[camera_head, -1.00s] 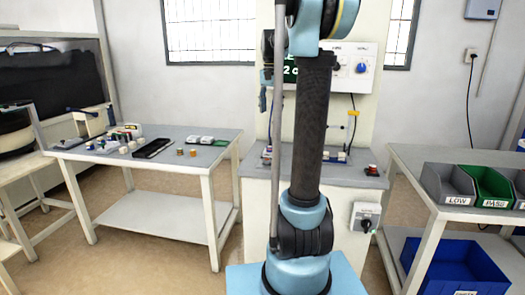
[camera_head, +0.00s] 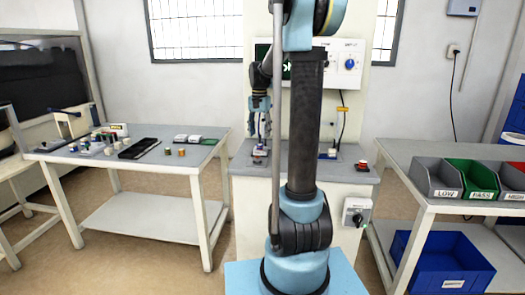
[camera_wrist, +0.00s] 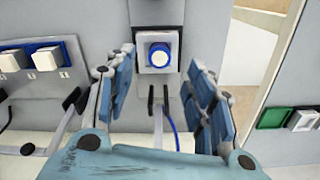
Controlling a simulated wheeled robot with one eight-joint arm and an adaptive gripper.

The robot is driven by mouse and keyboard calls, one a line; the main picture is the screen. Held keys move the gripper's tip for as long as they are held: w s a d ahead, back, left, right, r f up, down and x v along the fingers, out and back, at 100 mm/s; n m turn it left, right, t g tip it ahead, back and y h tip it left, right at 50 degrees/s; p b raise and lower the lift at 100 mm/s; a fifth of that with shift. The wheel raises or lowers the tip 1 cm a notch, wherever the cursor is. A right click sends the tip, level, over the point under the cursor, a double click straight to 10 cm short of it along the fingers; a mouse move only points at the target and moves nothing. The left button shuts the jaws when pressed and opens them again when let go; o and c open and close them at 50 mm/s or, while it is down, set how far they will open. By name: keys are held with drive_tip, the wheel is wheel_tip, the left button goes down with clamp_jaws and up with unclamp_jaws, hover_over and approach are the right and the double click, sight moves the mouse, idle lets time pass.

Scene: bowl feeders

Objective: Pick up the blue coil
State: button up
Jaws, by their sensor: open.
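The blue coil (camera_wrist: 160,54) shows as a blue ring around a white core in the wrist view. It sits in a pale square fixture (camera_wrist: 145,37) at the top centre. My gripper (camera_wrist: 158,62) is open, with one blue finger pad on each side below the coil, and nothing is held between them. In the head view my gripper (camera_head: 260,103) hangs above the left part of the grey bench top, beside the column. The coil cannot be made out clearly there. Whether the fingers touch the fixture cannot be told.
Left, a table (camera_head: 60,157) holds several small parts. Right, bins marked LOW, PASS and HIGH (camera_head: 450,192) stand on another table, with a blue crate (camera_head: 440,262) below.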

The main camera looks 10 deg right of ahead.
sight(260, 145)
drive_tip(key=shift+s+f, duration=0.1)
drive_tip(key=shift+f, duration=2.55)
clamp_jaws()
